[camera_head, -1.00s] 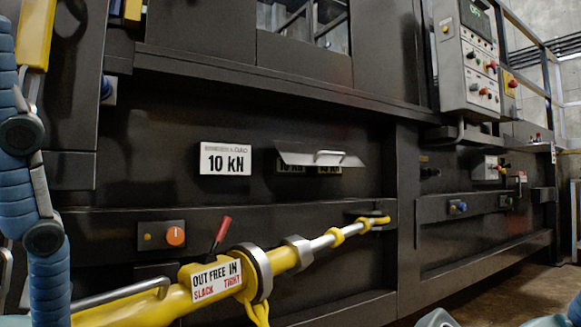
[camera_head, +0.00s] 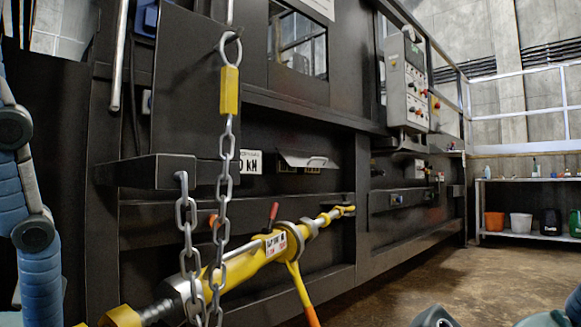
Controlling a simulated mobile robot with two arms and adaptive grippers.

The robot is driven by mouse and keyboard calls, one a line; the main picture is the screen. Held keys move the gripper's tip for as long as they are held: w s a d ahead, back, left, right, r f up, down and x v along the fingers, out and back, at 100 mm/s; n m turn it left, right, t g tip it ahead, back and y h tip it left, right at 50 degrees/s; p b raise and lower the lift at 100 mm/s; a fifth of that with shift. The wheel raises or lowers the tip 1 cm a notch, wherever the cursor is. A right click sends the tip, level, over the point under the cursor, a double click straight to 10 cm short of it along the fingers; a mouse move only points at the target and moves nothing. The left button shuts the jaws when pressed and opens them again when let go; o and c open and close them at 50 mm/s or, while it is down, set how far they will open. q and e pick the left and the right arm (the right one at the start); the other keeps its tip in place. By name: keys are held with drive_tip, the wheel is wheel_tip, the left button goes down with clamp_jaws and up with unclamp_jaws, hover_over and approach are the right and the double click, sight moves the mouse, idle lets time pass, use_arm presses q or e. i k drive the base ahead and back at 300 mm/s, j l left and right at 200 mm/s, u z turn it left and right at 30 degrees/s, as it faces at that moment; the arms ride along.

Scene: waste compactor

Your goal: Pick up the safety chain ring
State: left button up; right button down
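The safety chain ring (camera_head: 240,48) is a steel ring at the top of a hanging chain, left of centre in the head view. A yellow block (camera_head: 229,90) joins it to the grey chain (camera_head: 225,165). The ring sits around or against a thin vertical rod (camera_head: 230,12); I cannot tell exactly how it is held. The chain loops down past the lower edge, and its other side rises to a dark bracket (camera_head: 150,170). Part of my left arm shows at the left edge and part of my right arm at the bottom right. Neither gripper is in view.
A yellow cylinder (camera_head: 240,266) runs diagonally behind the chain, with an orange-ended yellow handle (camera_head: 303,295) below it. The dark compactor fills the left and middle. A control box (camera_head: 407,85) is at right. Open floor (camera_head: 420,270) leads to a shelf (camera_head: 520,182) with buckets.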

sight(230, 73)
drive_tip(key=k, duration=1)
